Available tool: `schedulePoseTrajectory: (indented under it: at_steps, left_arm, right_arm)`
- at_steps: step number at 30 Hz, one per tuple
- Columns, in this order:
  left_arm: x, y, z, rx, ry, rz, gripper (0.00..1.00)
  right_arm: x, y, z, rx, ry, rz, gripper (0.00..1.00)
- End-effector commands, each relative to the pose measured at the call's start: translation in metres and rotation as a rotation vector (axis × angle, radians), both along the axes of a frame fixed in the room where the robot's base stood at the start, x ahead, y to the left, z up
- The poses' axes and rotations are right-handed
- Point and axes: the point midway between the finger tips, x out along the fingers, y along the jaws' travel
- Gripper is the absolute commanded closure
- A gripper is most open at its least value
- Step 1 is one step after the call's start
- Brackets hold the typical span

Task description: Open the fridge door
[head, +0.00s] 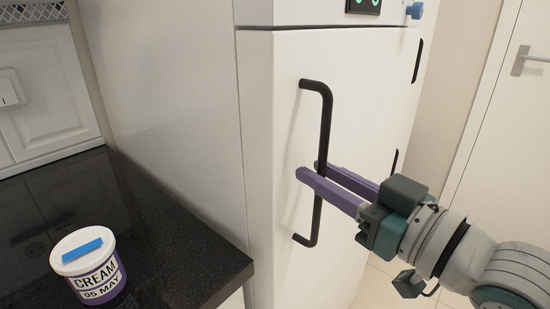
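The white fridge door (285,120) fills the middle of the head view and looks shut. A long black upright handle (325,120) is fixed to it. My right gripper (317,170) reaches in from the right with two purple fingers, one on each side of the handle's lower half. The fingers are close together and look shut on the bar. The near finger hides a short piece of the handle. My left gripper is not in view.
A dark counter (180,250) stands left of the fridge and holds a tub labelled CREAM (88,268) with a blue strip on its lid. A white door (510,130) with a metal lever is at the right. Some tiled floor shows below my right arm.

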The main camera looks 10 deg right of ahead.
Motion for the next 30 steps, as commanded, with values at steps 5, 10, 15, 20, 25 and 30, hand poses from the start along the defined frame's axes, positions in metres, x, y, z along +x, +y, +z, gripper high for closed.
schedulePoseTrajectory:
  at_steps: [5,10,15,20,25,30]
  left_arm:
    - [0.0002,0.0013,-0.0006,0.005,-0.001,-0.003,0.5]
    - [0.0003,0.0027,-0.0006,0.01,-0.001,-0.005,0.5]
    - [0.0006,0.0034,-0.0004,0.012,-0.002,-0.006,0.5]
    - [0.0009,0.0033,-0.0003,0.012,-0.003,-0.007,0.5]
    - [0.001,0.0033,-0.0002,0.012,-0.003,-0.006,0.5]
    - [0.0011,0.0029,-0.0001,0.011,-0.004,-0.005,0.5]
  right_arm:
    - [0.0044,0.0026,-0.0001,0.0,0.001,0.001,0.73]
    - [0.0041,0.0025,-0.0001,0.0,0.001,0.0,0.73]
    - [0.0039,0.0024,-0.0001,0.0,0.001,0.0,0.92]
    - [0.0038,0.0024,-0.0001,0.0,0.001,0.0,1.0]
    - [0.0038,0.0023,-0.0001,0.0,0.001,0.0,1.0]
    - [0.0038,0.0023,0.0,0.0,0.001,0.001,1.0]
